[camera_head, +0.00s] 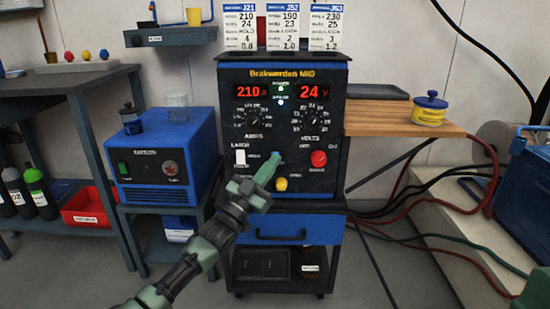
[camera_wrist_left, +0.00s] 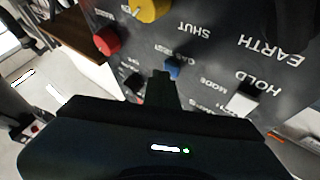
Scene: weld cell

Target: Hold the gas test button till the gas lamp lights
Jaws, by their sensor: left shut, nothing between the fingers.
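The blue welder (camera_head: 335,85) faces me with lit displays reading 210 and 24. Two small lamps glow below its name: a green upper one (camera_head: 281,88) and a pale blue-white lower one (camera_head: 280,102); their labels are too small to read surely. The blue gas test button (camera_head: 276,154) shows just past the tip of my left gripper (camera_head: 270,167). In the left wrist view the blue button (camera_wrist_left: 173,69) is right at the fingertips (camera_wrist_left: 163,80). My left gripper is shut and empty; whether it touches or presses the button I cannot tell. My right gripper is out of view.
On the panel, a white latch switch (camera_head: 240,157), a red knob (camera_head: 319,158) and a yellow knob (camera_head: 281,184) surround the button. A wooden shelf (camera_head: 390,119) with a blue-lidded tub (camera_head: 430,110) juts out at right. A blue unit (camera_head: 165,150) stands at left.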

